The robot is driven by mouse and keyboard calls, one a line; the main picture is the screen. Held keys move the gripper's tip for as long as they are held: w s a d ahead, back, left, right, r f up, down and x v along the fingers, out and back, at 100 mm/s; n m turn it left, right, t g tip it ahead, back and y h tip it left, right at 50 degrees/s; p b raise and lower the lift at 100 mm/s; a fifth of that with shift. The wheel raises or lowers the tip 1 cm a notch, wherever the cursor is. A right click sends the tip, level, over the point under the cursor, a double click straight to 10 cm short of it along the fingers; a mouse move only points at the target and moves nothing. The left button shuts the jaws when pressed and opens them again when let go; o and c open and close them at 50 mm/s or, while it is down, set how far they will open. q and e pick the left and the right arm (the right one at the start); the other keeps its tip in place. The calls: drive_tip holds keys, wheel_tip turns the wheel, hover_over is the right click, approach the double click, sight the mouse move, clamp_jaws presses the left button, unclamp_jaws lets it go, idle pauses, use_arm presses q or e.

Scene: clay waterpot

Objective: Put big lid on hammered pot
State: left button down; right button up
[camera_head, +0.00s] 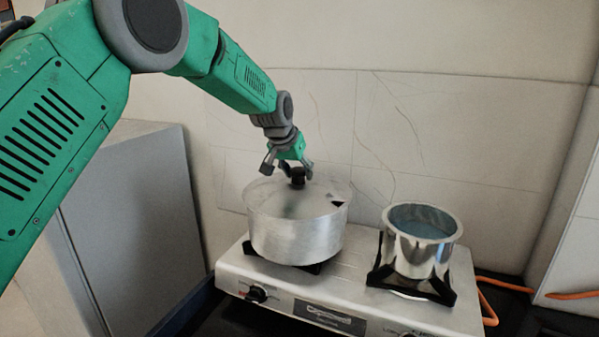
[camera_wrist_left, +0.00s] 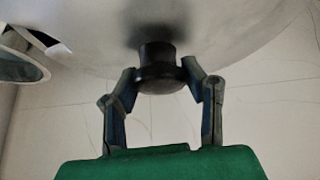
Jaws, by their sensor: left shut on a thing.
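The hammered pot (camera_head: 297,238) is a wide silvery pot on the left burner. The big lid (camera_head: 272,197), a grey metal disc with a black knob (camera_head: 298,178), lies across the pot's mouth. A dark wedge-shaped spot shows at its right edge; I cannot tell whether the lid is fully seated. My left gripper (camera_head: 289,168) is above the lid, shut on its knob. In the left wrist view the fingers (camera_wrist_left: 163,88) flank the black knob (camera_wrist_left: 160,68), with the lid's surface (camera_wrist_left: 240,35) beyond it. My right gripper is not in view.
A grey cabinet (camera_head: 135,225) stands left of the stove. A tiled wall (camera_head: 450,130) is close behind. An orange hose (camera_head: 487,308) runs at the right.

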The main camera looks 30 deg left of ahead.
use_arm(q)
drive_tip(key=shift+s+a+f, duration=0.1)
drive_tip(key=shift+s+f, duration=0.05)
drive_tip(key=shift+f, duration=0.3)
drive_tip(key=shift+s+a+f, duration=0.1)
drive_tip(key=shift+f, duration=0.3)
drive_tip(key=c, duration=1.1)
unclamp_jaws()
drive_tip(key=shift+c, duration=0.2)
drive_tip(key=shift+o, duration=1.2)
drive_tip(key=shift+w, duration=0.1)
drive_tip(key=shift+p, duration=0.3)
drive_tip(key=v, duration=1.2)
drive_tip(key=shift+w+r, duration=0.15)
drive_tip(key=shift+w, duration=0.15)
